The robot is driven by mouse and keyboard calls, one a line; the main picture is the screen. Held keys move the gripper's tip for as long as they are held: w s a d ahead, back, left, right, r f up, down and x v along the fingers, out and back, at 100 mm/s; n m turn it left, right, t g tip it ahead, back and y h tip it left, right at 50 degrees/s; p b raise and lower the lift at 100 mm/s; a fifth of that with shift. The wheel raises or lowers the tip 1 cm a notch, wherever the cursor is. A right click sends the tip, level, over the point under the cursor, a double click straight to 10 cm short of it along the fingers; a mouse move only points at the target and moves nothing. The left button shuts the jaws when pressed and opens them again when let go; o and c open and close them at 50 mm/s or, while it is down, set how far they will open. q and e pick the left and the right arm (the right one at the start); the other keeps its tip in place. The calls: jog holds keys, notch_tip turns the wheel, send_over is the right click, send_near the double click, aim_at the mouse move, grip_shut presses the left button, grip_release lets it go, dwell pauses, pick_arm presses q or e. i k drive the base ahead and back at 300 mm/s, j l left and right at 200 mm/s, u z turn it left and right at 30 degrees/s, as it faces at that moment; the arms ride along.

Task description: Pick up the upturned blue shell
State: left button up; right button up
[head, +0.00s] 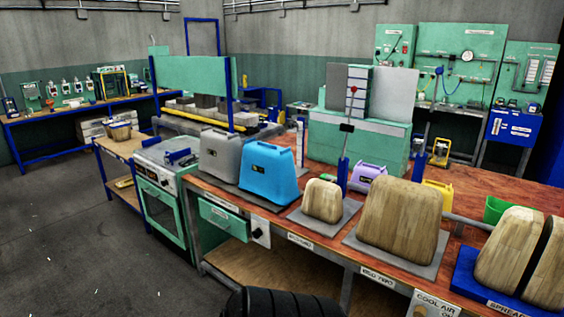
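The blue shell (270,177) stands on the wooden workbench top, left of the middle of the head view. It is wider at the bottom than at the top and has a small dark label on its front. Its underside and inside are hidden. A grey shell (220,154) of similar shape stands close on its left. Neither of my grippers shows in the head view.
A small wooden form (323,200) and a larger one (399,219) stand on grey plates to the right. A lever post (345,160) rises behind the small form. A green oven (163,205) stands left of the bench. Open floor lies at left.

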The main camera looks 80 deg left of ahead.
aim_at(268, 171)
jog(key=u, duration=3.05)
